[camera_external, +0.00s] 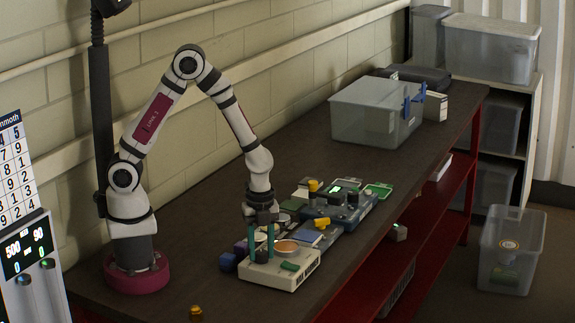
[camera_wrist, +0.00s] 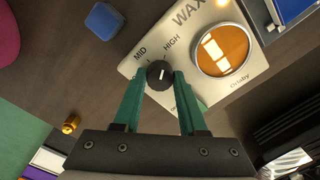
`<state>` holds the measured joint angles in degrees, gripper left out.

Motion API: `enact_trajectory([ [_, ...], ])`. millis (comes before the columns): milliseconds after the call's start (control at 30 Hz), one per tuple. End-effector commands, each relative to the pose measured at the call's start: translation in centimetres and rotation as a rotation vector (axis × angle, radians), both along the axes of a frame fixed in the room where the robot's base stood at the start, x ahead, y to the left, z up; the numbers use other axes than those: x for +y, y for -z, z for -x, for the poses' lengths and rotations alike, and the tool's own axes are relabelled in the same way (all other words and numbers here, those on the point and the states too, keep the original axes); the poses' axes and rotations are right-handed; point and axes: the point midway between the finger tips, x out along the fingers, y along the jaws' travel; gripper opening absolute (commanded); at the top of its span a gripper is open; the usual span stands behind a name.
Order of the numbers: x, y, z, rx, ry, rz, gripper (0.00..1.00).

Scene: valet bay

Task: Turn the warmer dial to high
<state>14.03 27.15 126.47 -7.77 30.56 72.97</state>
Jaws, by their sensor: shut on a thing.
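The wax warmer (camera_external: 290,282) is a cream box near the front of the bench, with a round orange wax well on top. In the wrist view its cream top (camera_wrist: 205,13) reads WAX, MID and HIGH. Its dial (camera_wrist: 160,74) is a black round knob with a white pointer mark. My gripper (camera_external: 262,258) reaches down onto the warmer. Its green fingers are shut on the dial, one on each side. Another label beside the right finger is mostly hidden.
A blue block (camera_external: 228,262) lies left of the warmer. A blue-grey device with knobs (camera_external: 340,207) and several small items crowd the bench behind it. A small brass-coloured piece (camera_external: 196,312) lies near the front edge. A large clear bin (camera_external: 375,115) stands farther back.

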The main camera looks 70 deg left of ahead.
Motion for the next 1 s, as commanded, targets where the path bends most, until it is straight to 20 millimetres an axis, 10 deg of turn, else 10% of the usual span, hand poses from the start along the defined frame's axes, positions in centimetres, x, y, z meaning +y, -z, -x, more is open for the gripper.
enact_trajectory([
  [67,0.0,0.0,0.0,0.000,0.000,0.000,0.00],
  [100,0.0,0.0,0.0,0.000,0.000,0.000,0.48],
  [233,0.0,0.0,0.0,0.000,0.000,0.000,0.71],
  [633,0.0,-1.2,-0.1,-0.004,0.000,0.001,0.71],
  [1000,0.0,-12.1,-0.1,-0.008,0.000,0.002,0.71],
])
